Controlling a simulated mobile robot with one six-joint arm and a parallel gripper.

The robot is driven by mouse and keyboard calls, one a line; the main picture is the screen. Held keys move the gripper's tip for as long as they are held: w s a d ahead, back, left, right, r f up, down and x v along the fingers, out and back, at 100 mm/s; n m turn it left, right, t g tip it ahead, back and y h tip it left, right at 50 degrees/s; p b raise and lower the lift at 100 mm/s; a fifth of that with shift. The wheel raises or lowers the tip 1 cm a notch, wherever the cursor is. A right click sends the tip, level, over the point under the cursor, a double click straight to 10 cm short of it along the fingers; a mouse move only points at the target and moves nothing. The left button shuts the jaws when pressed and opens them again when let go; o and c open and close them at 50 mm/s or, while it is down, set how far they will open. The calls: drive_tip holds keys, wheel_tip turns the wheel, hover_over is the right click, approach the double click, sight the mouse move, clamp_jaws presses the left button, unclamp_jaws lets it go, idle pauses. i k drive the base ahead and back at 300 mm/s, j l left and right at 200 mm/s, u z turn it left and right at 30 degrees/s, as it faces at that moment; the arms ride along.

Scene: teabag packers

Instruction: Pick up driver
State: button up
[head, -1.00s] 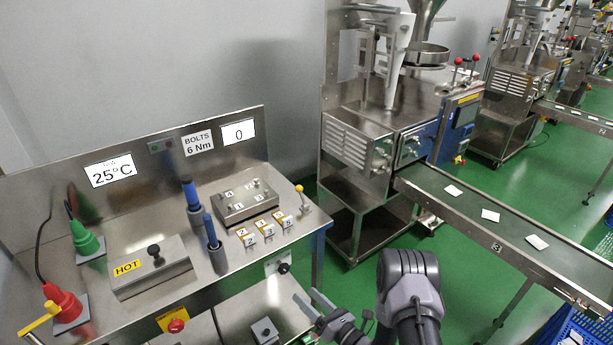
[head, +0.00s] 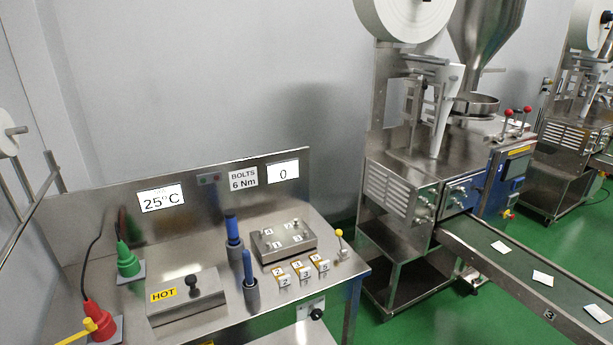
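Two blue-handled tools stand upright in dark grey holders on the steel bench (head: 215,325): one further back (head: 233,232) and one nearer (head: 248,270). A green corded piece (head: 127,261) and a red corded piece (head: 97,318) stand on grey pads at the left. A yellow bar (head: 75,333) shows beside the red one, cut by the frame edge. No label shows which of these is the driver. My gripper is not in view.
A steel box labelled HOT (head: 185,302) lies on the bench. A numbered bolt plate (head: 284,246), several numbered tags (head: 303,274) and a yellow-knobbed lever (head: 341,240) are right of the blue tools. A packing machine (head: 405,195) and conveyor (head: 520,275) stand further right.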

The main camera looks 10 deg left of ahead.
sight(230, 215)
drive_tip(key=i+j+u, duration=0.4)
drive_tip(key=i+u, duration=0.35)
drive_tip(key=i, duration=0.15)
drive_tip(key=i+u, duration=0.4)
drive_tip(key=i, duration=0.1)
